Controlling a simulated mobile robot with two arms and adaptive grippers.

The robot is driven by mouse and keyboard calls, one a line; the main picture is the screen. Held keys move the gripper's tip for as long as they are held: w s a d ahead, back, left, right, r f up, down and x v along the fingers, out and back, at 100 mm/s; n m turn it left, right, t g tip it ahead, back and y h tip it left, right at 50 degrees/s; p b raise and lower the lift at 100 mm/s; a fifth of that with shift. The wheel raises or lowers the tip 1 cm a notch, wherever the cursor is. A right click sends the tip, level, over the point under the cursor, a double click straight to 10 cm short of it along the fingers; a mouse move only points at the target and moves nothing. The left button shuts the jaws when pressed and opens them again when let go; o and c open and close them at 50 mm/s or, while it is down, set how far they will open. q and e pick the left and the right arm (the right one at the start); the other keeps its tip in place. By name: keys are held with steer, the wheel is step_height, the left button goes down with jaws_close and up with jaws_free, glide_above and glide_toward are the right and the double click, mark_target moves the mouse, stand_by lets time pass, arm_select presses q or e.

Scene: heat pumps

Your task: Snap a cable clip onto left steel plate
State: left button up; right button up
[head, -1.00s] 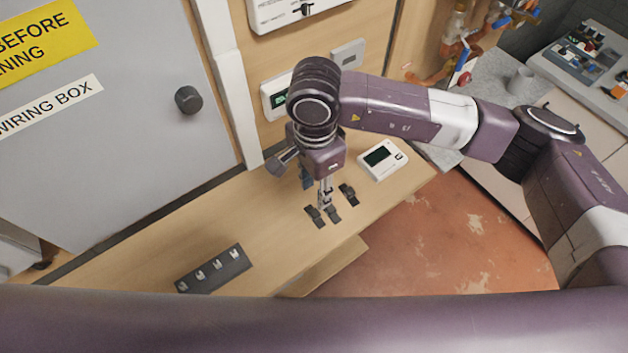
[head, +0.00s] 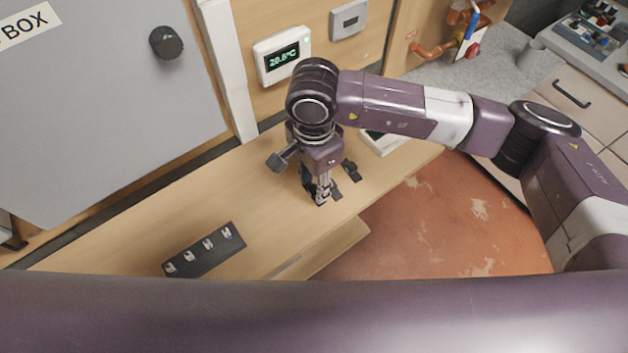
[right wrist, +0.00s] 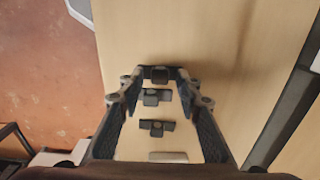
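My right gripper (head: 322,196) points down at the wooden bench top near its front edge. In the right wrist view its two fingers stand apart at the tips, with a dark cable clip (right wrist: 160,75) between them. I cannot tell whether the fingers press on it. Two other dark clips (right wrist: 157,127) (right wrist: 151,97) lie on the bench in that view; in the head view, clips (head: 350,170) (head: 336,190) show beside the gripper. A dark strip (head: 190,257) with several small silvery plates lies to the left; its leftmost plate (head: 170,268) is bare. My left gripper is out of view.
A white device (head: 380,146) lies on the bench (head: 255,205), partly behind my right arm. A thermostat (head: 283,56) hangs on the wooden wall beside a grey door (head: 100,120). The bench is clear between clips and strip.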

mark_target(314, 189)
jaws_close()
steer(key=shift+r, duration=0.1)
steer(key=shift+r+p, duration=1.15)
steer(key=shift+r, duration=1.8)
